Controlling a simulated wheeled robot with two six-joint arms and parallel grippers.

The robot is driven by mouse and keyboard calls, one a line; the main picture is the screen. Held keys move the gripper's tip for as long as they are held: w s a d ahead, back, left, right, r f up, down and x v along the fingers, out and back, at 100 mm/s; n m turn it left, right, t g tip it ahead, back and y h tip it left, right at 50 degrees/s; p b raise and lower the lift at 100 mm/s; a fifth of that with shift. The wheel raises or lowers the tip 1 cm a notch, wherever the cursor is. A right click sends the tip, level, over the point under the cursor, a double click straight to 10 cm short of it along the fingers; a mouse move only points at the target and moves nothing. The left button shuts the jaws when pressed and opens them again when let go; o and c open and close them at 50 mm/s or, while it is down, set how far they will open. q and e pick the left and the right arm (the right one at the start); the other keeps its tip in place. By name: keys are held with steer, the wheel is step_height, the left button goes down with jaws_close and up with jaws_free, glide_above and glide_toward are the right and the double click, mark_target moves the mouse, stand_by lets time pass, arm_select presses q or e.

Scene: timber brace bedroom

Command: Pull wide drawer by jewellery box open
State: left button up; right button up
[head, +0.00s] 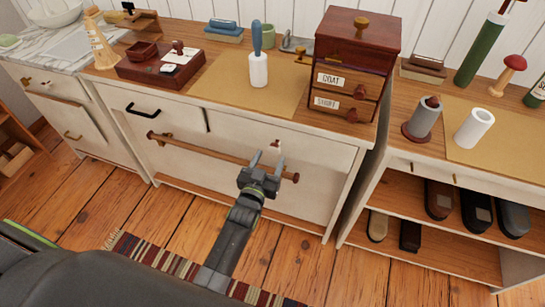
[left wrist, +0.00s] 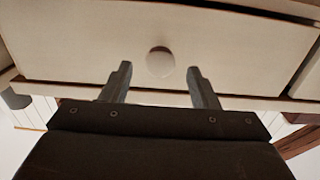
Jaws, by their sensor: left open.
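The wide drawer (head: 310,158) has a cream front below the counter, under the dark red jewellery box (head: 357,45). It looks shut. Its round pale knob (head: 275,146) shows just past my fingertips. In the left wrist view the knob (left wrist: 160,61) stands on the cream drawer front (left wrist: 80,45), centred between the fingers and a little beyond their tips. My left gripper (head: 267,159) is open and empty, facing the front; it also shows in the left wrist view (left wrist: 160,75). I see no contact with the knob. My right gripper is out of view.
A wooden brace bar (head: 205,150) runs across the cabinet front, passing close to my left gripper. A black handle (head: 143,110) is on the front further left. An open shoe shelf (head: 430,235) stands right. A striped rug (head: 150,255) lies on the floor.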

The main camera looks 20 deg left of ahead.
mark_target(273, 151)
arm_select(q)
steer(key=shift+w+b, duration=0.6)
steer(key=shift+w, duration=1.1)
jaws_close()
